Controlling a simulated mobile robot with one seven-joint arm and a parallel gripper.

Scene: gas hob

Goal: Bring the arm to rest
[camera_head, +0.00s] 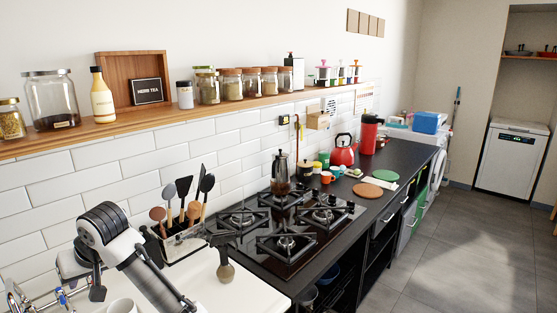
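My white and black arm (110,240) shows at the lower left, bent at a black ribbed joint, over the pale worktop beside the sink tap. One link slopes down to the right and leaves the bottom of the picture. I make out no pair of gripper fingertips, so what my gripper does is hidden from this view. No object is visibly held by the part of the arm that shows.
A utensil caddy (182,246) stands close right of my arm, with a dark-topped brownish item (223,262) beside it. The gas hob (290,226) holds a moka pot (281,174). A red kettle (343,151) stands farther back. Jars line the wooden shelf (165,117). The floor (450,255) at right is clear.

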